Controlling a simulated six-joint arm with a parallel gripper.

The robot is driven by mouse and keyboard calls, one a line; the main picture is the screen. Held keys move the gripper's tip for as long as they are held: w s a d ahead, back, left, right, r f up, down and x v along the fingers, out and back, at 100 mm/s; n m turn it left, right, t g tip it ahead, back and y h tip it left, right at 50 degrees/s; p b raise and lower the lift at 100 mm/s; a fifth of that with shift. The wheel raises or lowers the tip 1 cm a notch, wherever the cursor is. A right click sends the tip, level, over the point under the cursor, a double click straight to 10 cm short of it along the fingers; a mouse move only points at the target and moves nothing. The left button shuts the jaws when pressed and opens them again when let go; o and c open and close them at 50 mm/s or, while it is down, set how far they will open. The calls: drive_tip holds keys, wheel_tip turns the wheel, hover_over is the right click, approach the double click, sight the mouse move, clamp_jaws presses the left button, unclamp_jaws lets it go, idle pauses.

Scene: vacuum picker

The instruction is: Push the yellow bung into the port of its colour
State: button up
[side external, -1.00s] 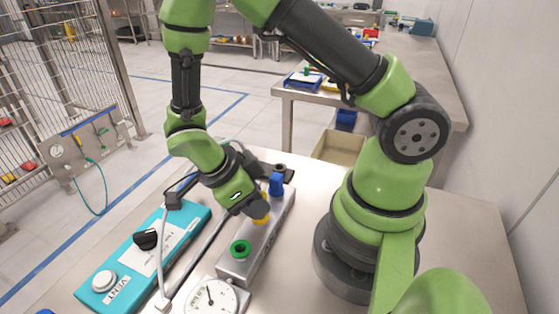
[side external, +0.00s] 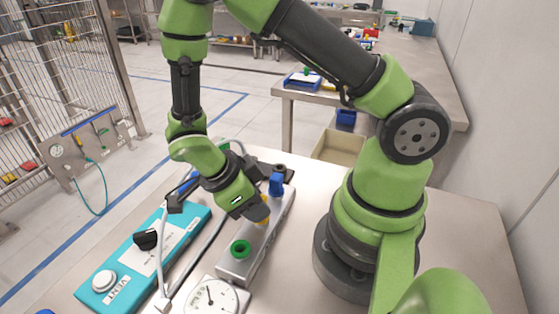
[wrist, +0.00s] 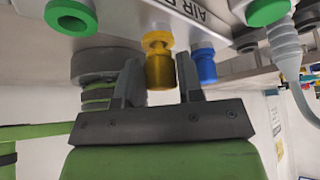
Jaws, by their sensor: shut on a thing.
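The yellow bung (wrist: 160,72) is between the two fingers of my gripper (wrist: 158,82), which is shut on it. In the wrist view its narrower end meets a yellow ring (wrist: 157,38) on the grey port block. How deep it sits in the port I cannot tell. In the side view my gripper (side external: 262,218) is low over the middle of the grey port block (side external: 235,266), and it mostly hides the bung, with a little yellow (side external: 265,223) showing.
A blue bung (side external: 276,184) stands on the block just behind my gripper; it also shows in the wrist view (wrist: 203,66). A green port (side external: 240,248) is in front. A teal control box (side external: 120,272) lies left, a dial gauge (side external: 213,298) in front. Bare table lies right.

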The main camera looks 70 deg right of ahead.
drive_tip(key=shift+f, duration=0.45)
drive_tip(key=o, duration=1.1)
drive_tip(key=shift+v, duration=2.95)
drive_tip(key=shift+r, duration=0.1)
